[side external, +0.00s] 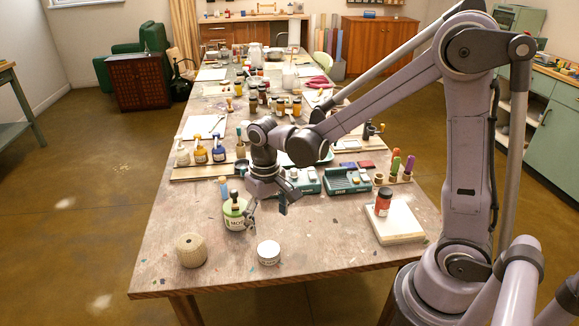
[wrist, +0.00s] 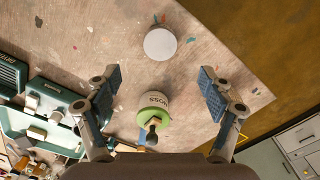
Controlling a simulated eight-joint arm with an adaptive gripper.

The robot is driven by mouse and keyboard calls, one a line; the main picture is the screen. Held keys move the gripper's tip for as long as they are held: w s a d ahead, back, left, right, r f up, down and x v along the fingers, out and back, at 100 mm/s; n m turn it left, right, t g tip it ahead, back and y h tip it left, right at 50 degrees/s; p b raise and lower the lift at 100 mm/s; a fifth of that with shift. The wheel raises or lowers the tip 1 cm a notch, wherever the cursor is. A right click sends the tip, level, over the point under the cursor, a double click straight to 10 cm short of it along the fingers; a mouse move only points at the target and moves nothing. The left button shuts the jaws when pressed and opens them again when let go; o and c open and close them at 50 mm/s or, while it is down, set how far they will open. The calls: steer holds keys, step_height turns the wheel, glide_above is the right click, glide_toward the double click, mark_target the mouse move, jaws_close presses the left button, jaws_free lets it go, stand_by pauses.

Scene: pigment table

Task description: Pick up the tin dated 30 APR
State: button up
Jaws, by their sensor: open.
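A low white tin (side external: 268,252) stands upright near the front edge of the table. Its label is too small to read, so I cannot tell whether it is dated 30 APR. In the wrist view a round white lid (wrist: 160,43), seemingly the same tin, lies ahead of the fingertips. My gripper (side external: 267,213) is open and empty above the table, behind the white tin and apart from it. In the wrist view its two fingers (wrist: 160,88) are spread wide, with a green and white jar marked MOSS (wrist: 154,106) showing between them, farther down.
The MOSS jar (side external: 233,217) stands close left of my gripper. A beige twine-like roll (side external: 191,250) is at front left. A red-labelled jar (side external: 384,203) stands on a pale board (side external: 402,231) at right. Teal trays (side external: 347,182) lie behind. Bare table surrounds the white tin.

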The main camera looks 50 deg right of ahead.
mark_target(269, 249)
steer(key=shift+w+f, duration=0.2)
steer(key=shift+f, duration=5.05)
steer(key=shift+c, duration=0.3)
steer(key=c, duration=1.2)
